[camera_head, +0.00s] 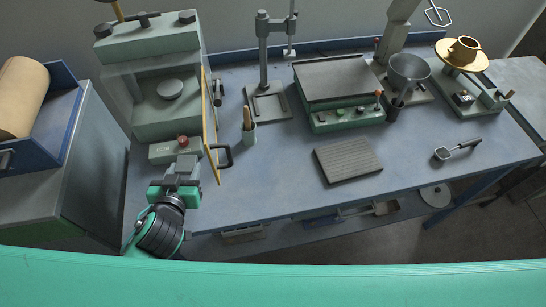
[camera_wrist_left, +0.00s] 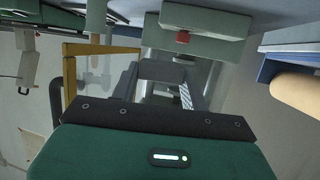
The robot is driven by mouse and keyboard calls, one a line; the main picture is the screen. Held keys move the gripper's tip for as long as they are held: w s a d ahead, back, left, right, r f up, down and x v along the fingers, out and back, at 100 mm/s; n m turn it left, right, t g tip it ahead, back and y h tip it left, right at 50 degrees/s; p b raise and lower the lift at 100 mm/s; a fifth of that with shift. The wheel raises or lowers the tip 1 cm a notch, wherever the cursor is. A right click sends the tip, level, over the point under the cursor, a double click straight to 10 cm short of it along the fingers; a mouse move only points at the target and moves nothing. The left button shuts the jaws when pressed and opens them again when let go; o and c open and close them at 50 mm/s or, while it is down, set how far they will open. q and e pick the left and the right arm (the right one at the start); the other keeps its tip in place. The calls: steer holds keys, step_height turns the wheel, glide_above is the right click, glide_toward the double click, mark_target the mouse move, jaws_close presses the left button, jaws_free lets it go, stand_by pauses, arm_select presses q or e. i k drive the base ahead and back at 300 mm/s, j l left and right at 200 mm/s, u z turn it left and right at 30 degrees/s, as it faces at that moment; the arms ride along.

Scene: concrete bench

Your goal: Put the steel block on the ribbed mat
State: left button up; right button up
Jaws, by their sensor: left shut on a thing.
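The ribbed mat (camera_head: 348,160) lies flat on the bench, a dark grey rectangle right of the bench's middle in the head view. In the head view the block is hard to tell from the grey fingers. My right gripper is not in view.
A scoop (camera_head: 457,149) lies right of the mat.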

mark_target(348, 158)
steer(key=l+u, duration=0.1)
steer(key=u, duration=0.75)
steer(key=k+l+u, duration=0.1)
steer(key=u, duration=0.35)
steer(key=k+u, duration=0.1)
steer(key=u, duration=0.3)
steer(key=l+u, duration=0.1)
steer(key=u, duration=0.35)
steer(key=k+u, duration=0.15)
steer(key=u, duration=0.25)
steer(key=k+l+u, duration=0.2)
steer(key=k+u, duration=0.65)
steer(key=k, duration=0.15)
steer(key=k+l+z, duration=0.1)
steer(key=k+z, duration=0.35)
steer(key=k+l+z, duration=0.15)
steer(key=k+z, duration=0.25)
steer(key=z, duration=0.5)
steer(key=l+z, duration=0.15)
steer(key=z, duration=0.35)
steer(key=k+l+z, duration=0.1)
steer(key=z, duration=0.85)
